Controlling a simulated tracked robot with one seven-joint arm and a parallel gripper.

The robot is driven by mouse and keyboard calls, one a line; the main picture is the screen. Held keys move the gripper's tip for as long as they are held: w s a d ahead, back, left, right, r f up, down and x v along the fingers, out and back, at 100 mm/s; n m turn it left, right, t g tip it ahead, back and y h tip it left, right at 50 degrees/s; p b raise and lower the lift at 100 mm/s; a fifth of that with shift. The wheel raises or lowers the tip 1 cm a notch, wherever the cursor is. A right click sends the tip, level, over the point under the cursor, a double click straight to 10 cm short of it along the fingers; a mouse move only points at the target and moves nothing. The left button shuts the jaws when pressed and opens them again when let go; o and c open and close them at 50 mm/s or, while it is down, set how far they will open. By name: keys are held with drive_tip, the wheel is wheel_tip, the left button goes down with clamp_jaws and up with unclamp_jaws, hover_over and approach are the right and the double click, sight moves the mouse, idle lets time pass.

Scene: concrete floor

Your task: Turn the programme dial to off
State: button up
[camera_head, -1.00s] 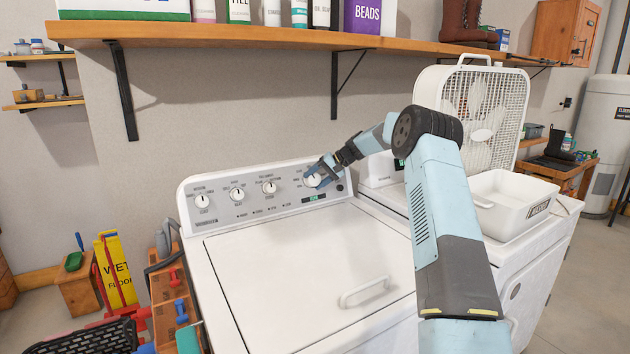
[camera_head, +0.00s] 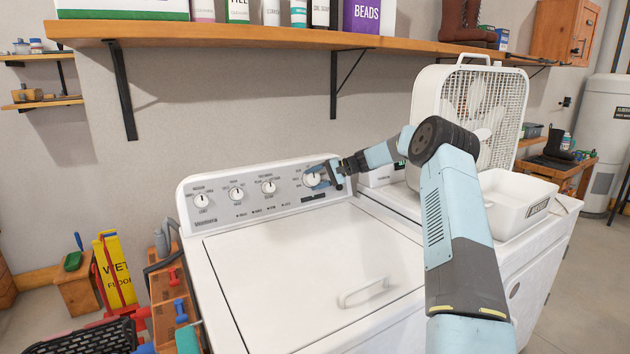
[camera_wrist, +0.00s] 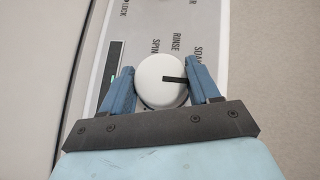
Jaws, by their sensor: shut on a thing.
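The programme dial is a round white knob (camera_head: 311,180) at the right end of the washer's grey control panel (camera_head: 255,207). My gripper (camera_head: 317,179) reaches it from the right and is shut on it. In the wrist view the dial (camera_wrist: 158,88) sits between the two blue fingers of my gripper (camera_wrist: 164,78), one on each side. Its black pointer line runs from near the centre toward the right finger. The printed words SPIN, RINSE and part of SOAK show around it. Any OFF label is hidden or cannot be read.
Several smaller white knobs, such as this one (camera_head: 268,187), line the panel to the left. A wooden shelf (camera_head: 290,36) hangs above. A white basin (camera_head: 520,205) and a box fan (camera_head: 470,100) stand on the right. The washer lid (camera_head: 310,265) is clear.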

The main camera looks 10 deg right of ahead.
drive_tip(key=shift+s+f, duration=0.1)
drive_tip(key=shift+f, duration=0.25)
drive_tip(key=o, duration=1)
drive_tip(key=shift+r, duration=0.2)
drive_tip(key=v, duration=1.3)
drive_tip(key=shift+d, duration=0.4)
